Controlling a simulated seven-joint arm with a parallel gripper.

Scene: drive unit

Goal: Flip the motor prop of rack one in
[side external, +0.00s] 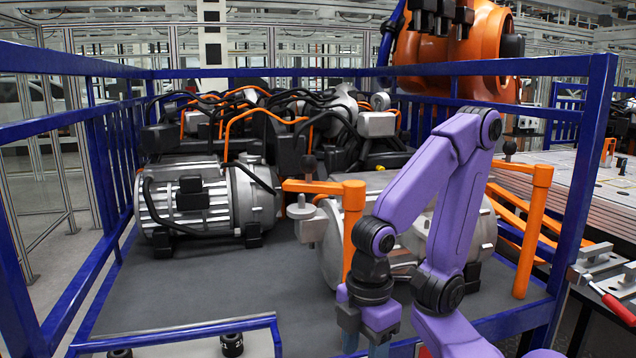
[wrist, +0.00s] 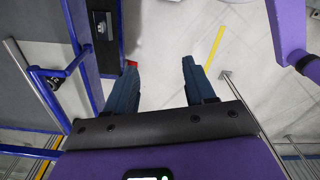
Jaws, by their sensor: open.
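The rack (side external: 335,72) is a blue-framed carrier with a grey deck. An orange prop (side external: 354,225) stands upright near the rack's middle front, with an arm (side external: 312,186) reaching left at its top. A second orange prop (side external: 533,235) stands at the right, its arm also pointing left. Which one the task means, I cannot tell. My gripper (wrist: 158,64) is open and empty, its two blue fingers over bare floor in the wrist view. In the side external view my gripper (side external: 368,318) hangs low in front of the middle prop, its fingertips unclear.
A silver motor (side external: 215,200) lies on the deck at left; another silver motor (side external: 325,245) sits behind my arm. Cables and drive parts fill the back. A blue rail (wrist: 85,50) runs left of my fingers. A table with a red-handled clamp (side external: 617,308) stands right.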

